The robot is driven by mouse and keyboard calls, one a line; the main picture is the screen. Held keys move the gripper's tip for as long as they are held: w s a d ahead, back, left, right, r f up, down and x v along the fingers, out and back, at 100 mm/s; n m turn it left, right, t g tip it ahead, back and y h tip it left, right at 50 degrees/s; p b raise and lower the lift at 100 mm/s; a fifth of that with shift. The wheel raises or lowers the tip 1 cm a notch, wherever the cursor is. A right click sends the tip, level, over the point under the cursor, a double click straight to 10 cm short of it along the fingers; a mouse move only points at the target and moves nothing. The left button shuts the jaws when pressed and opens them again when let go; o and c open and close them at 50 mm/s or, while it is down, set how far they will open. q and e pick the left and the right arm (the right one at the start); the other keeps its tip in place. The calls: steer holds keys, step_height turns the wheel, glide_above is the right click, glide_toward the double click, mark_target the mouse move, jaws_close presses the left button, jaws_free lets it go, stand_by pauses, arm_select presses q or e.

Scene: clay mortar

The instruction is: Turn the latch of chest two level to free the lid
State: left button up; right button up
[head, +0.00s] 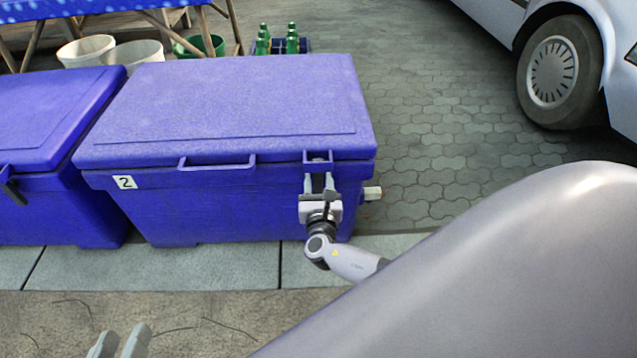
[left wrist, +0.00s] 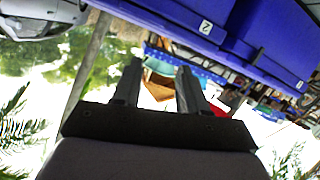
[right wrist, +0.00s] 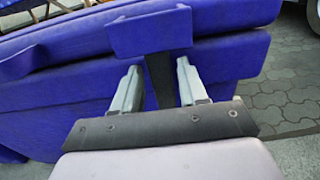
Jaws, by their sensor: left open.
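Chest two (head: 225,115) is the blue chest with the white "2" label (head: 125,182); its lid is down. Its dark latch (right wrist: 158,80) hangs roughly upright below a blue lid bracket (right wrist: 150,33) in the right wrist view. My right gripper (head: 321,183) is at the chest's front right, under this bracket. Its fingers (right wrist: 158,72) stand apart on both sides of the latch, with narrow gaps showing, so it looks open around it. My left gripper (head: 122,342) is open and empty at the bottom left, away from the chest; its fingers also show in the left wrist view (left wrist: 158,78).
Another blue chest (head: 45,120) with a black latch (head: 14,192) stands close at the left. Behind are white tubs (head: 88,50), a green tub (head: 198,46), green bottles (head: 291,40) and a table (head: 95,25). A car (head: 555,70) stands at the right. Paving (head: 440,130) right of the chest is clear.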

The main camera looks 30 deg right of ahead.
jaws_close()
